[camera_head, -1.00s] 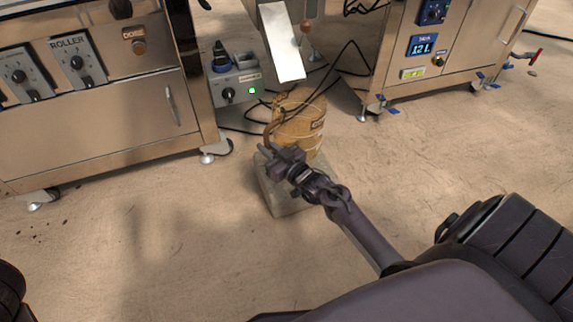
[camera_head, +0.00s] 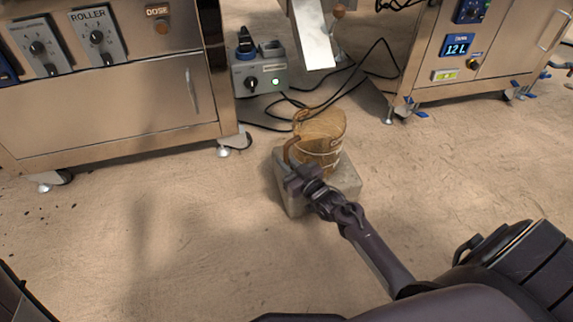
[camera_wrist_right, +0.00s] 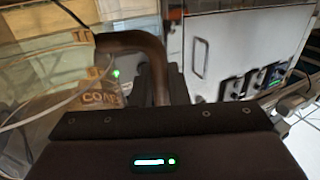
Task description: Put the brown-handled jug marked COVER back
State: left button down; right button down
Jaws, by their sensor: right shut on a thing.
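The jug (camera_head: 320,132) is a yellowish, see-through vessel with a brown handle. In the head view it is at or just above the top of a grey block (camera_head: 346,187); I cannot tell whether its base touches. My right gripper (camera_head: 293,173) is shut on the jug's handle (camera_head: 288,149), on the near left side. In the right wrist view, the curved brown handle (camera_wrist_right: 135,41) runs down into my right gripper (camera_wrist_right: 172,92). A label (camera_wrist_right: 100,98) there starts with "CO"; the rest is hard to read. My left gripper is not in view.
A steel cabinet with a ROLLER knob (camera_head: 97,38) stands at the left. A grey control box (camera_head: 260,78) with a green light and loose black cables (camera_head: 330,97) lie behind the jug. A steel chute (camera_head: 313,42) hangs above them. Open floor (camera_head: 150,220) is in front.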

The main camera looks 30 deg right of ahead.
jog(key=c, duration=1.8)
grip_release()
jog(key=shift+f, duration=0.15)
jog(key=shift+c, duration=0.2)
jog(key=o, duration=0.4)
jog(key=shift+o, duration=0.2)
